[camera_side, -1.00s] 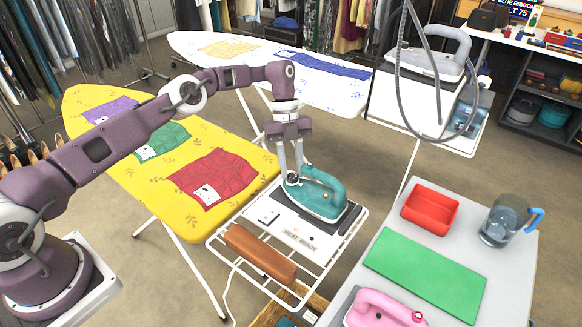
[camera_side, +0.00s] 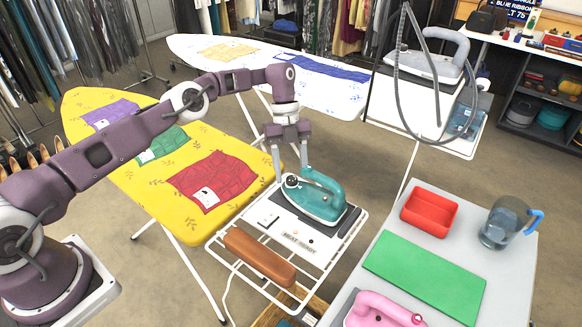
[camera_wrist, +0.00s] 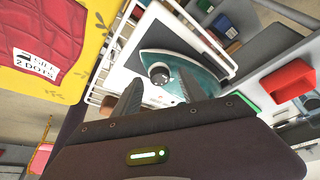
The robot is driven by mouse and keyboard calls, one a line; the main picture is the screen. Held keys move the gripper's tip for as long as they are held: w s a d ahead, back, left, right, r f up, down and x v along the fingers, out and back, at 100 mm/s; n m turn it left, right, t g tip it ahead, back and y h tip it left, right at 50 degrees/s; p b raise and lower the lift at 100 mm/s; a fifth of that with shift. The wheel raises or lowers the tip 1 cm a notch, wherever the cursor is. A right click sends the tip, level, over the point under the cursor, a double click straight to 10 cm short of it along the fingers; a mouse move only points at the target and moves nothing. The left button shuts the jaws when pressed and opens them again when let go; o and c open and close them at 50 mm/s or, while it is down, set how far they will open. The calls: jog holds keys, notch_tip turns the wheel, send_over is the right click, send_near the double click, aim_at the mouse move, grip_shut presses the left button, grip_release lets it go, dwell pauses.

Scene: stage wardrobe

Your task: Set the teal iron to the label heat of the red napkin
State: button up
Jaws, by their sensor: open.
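The teal iron (camera_side: 318,197) rests on the white wire stand (camera_side: 352,228) at the end of the yellow board. Its round dark dial (camera_wrist: 159,74) sits at the near end of the iron; its setting is too small to read. My gripper (camera_side: 290,172) is open over that end. In the wrist view my gripper (camera_wrist: 160,82) has its fingertips on either side of the dial, apart from each other. I cannot tell whether they touch it. The red napkin (camera_side: 212,180) lies flat on the yellow board; its white label (camera_wrist: 38,72) reads silk, 2 dots.
A brown wooden block (camera_side: 259,256) lies on the stand beside a "heat ready" panel (camera_side: 298,242). A grey table at right holds a red tray (camera_side: 429,213), green mat (camera_side: 425,276), water jug (camera_side: 505,222) and pink iron (camera_side: 385,312). Purple (camera_side: 110,114) and green (camera_side: 162,146) napkins lie on the yellow board.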

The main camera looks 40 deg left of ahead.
aim_at(291, 176)
notch_tip(291, 176, up, 10)
dwell(0.5)
